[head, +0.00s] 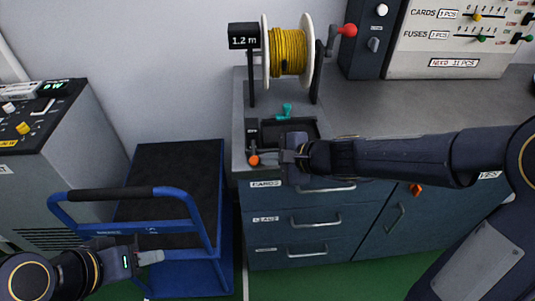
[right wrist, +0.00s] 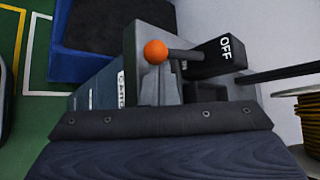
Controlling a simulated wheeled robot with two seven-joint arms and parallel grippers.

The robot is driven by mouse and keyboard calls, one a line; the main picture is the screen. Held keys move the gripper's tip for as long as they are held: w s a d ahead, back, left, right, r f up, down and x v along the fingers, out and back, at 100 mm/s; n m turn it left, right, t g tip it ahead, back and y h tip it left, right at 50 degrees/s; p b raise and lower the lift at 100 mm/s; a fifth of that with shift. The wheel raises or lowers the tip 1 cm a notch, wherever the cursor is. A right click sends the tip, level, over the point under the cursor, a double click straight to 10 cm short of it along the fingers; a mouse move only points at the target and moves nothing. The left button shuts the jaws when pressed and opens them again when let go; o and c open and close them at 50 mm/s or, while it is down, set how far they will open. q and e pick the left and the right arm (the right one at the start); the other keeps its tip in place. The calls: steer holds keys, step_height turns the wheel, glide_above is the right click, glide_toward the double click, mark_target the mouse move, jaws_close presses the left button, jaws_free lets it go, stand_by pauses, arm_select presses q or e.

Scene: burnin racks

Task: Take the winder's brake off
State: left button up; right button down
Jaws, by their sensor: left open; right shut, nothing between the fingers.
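The winder holds a spool of yellow cable (head: 288,52) between white flanges at the back of the counter, with a red-knobbed crank (head: 347,30). Its brake lever ends in an orange ball (head: 253,160) at the counter's front left corner. In the right wrist view the orange ball (right wrist: 155,52) sits on a dark rod beside a black block marked OFF (right wrist: 225,55). My right gripper (head: 284,157) is shut and empty, its fingertips (right wrist: 160,88) close to the ball; I cannot tell whether they touch. My left gripper (head: 150,257) is open, low by the blue cart.
A display reading 1.2 m (head: 243,36) stands left of the spool. A small teal handle (head: 285,112) is behind my right gripper. A blue cart (head: 205,225) stands left of the drawers (head: 295,220). A panel with sliders (head: 450,40) is back right.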

mark_target(254, 154)
steer(key=shift+s+r+m+g+p, duration=0.2)
steer(key=shift+r+m+g+p, duration=0.95)
steer(key=shift+p, duration=4.75)
steer(key=shift+w+r+n+g, duration=0.1)
steer(key=shift+r+n+g, duration=0.15)
steer(key=shift+r, duration=0.35)
steer(key=shift+r+p, duration=0.6)
steer(key=shift+r, duration=0.25)
steer(key=shift+a, duration=0.1)
